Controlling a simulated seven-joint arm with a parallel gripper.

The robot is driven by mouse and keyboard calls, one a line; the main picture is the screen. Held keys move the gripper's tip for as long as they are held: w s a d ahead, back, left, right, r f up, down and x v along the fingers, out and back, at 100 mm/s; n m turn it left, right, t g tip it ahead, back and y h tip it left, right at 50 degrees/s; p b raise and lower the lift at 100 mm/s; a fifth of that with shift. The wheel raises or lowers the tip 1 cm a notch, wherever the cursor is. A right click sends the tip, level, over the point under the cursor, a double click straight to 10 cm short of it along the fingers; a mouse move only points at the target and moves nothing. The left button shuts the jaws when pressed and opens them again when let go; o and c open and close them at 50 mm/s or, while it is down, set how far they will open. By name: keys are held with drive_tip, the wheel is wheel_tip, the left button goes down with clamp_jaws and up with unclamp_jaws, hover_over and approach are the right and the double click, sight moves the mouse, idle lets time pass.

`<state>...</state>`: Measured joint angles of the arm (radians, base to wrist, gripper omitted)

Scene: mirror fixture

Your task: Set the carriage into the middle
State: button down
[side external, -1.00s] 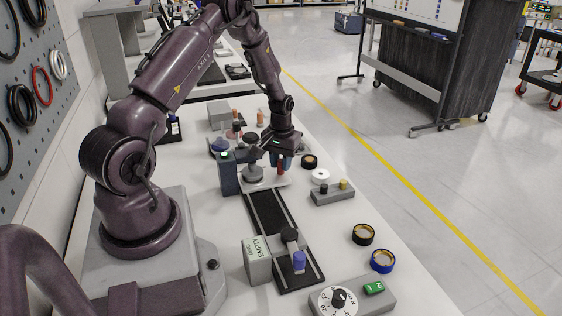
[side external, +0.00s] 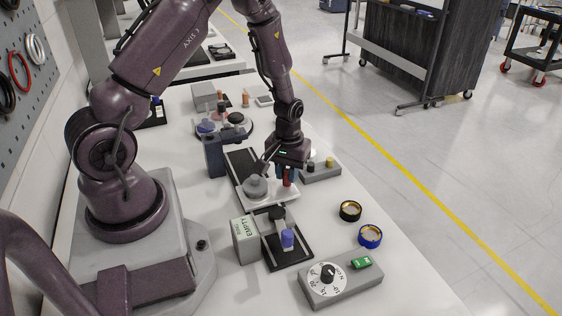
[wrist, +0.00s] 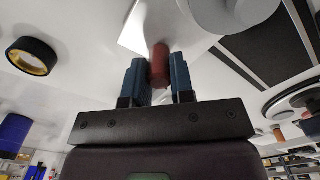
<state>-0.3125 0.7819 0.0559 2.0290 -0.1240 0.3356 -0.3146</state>
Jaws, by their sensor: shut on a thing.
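The carriage (side external: 261,205) is a pale plate with a grey round knob and a red upright post (side external: 287,178). It sits on the black track (side external: 240,163), toward the track's near end, and black track shows behind it. My gripper (side external: 285,173) is above the plate with its blue fingers shut on the red post. In the wrist view, the red post (wrist: 160,62) stands between the two fingers of my gripper (wrist: 159,78), and part of the pale plate (wrist: 138,28) shows beyond. The black track (wrist: 268,52) is also there at right. My gripper hides part of the carriage's far right side.
A black plate with a purple knob (side external: 287,239) and a grey box marked EMPTY (side external: 245,240) stand just nearer. A dark blue box (side external: 214,156) is left of the track. A grey button block (side external: 320,171), two rings (side external: 350,210) and a dial box (side external: 340,280) lie right.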

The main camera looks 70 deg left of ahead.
sight(281, 188)
drive_tip(key=c, duration=1)
unclamp_jaws()
wheel_tip(281, 188, up, 13)
drive_tip(key=s+d+r+m+t, duration=0.2)
drive_tip(key=s+d+r+m, duration=0.1)
drive_tip(key=r, duration=0.3)
drive_tip(key=s+d+r+m+t, duration=0.1)
drive_tip(key=s+d+r+m, duration=0.2)
drive_tip(key=s+d+r, duration=0.2)
drive_tip(key=s+d+r+m+t, duration=0.2)
drive_tip(key=s+d+r+m, duration=0.1)
drive_tip(key=r, duration=0.4)
drive_tip(key=shift+s+d+r+t, duration=0.15)
drive_tip(key=shift+s+d, duration=0.25)
drive_tip(key=shift+s, duration=0.25)
drive_tip(key=shift+s+d+t, duration=0.15)
drive_tip(key=shift+s+d, duration=0.2)
drive_tip(key=shift+s, duration=0.25)
